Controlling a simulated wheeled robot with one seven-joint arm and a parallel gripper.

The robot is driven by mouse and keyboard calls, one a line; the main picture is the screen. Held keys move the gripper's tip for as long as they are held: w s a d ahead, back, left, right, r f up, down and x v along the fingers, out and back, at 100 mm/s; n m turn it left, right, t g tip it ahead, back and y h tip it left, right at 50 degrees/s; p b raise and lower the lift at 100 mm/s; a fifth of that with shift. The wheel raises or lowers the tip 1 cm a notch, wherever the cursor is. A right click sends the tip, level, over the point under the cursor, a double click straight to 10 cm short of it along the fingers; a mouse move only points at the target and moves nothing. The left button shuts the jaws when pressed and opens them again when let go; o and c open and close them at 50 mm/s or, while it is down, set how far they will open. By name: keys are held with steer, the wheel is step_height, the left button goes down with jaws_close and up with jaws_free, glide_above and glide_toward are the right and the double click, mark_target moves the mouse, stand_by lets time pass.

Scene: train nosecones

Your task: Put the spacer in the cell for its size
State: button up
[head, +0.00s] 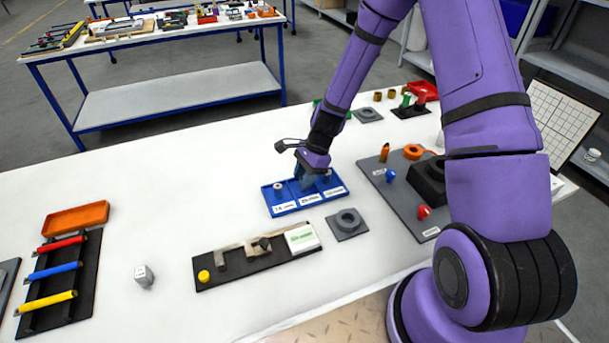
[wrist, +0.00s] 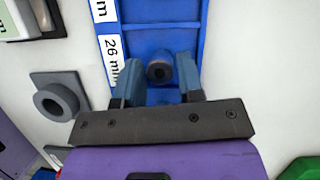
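The blue tray (head: 291,208) has three cells in a row, with white labels on its front edge. The nearest label in the wrist view reads 26 mm (wrist: 113,48). A small spacer-like ring (head: 277,187) stands in the left cell. Another small round piece (head: 326,176) shows in the right cell beside my gripper (head: 308,183). In the wrist view my gripper (wrist: 160,78) has its blue fingers apart, with a slim gap at the spacer. Whether they touch it is unclear.
A grey block with a round socket (head: 347,223) sits just in front of the tray. A black fixture with a yellow knob (head: 205,276) lies nearer. A grey board with coloured pegs (head: 408,190) is to the right.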

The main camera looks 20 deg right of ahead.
steer(key=shift+o, duration=1.1)
steer(key=s+v, duration=0.1)
steer(key=v, duration=1.2)
steer(key=s+r+n+t+h, duration=0.1)
steer(key=s+r+n, duration=0.3)
steer(key=r, duration=0.5)
steer(key=s+r+n+t+h, duration=0.15)
steer(key=s+r+n, duration=0.3)
steer(key=r, duration=0.45)
steer(key=s+r+n+t+h, duration=0.1)
steer(key=s+r+n, duration=0.3)
steer(key=s, duration=0.5)
steer(key=s+d+r+n+t+h, duration=0.1)
steer(key=s+r+n, duration=0.3)
steer(key=s, duration=0.5)
steer(key=shift+s+d+r+t, duration=0.25)
steer(key=shift+r+t, duration=0.4)
steer(key=shift+r, duration=0.5)
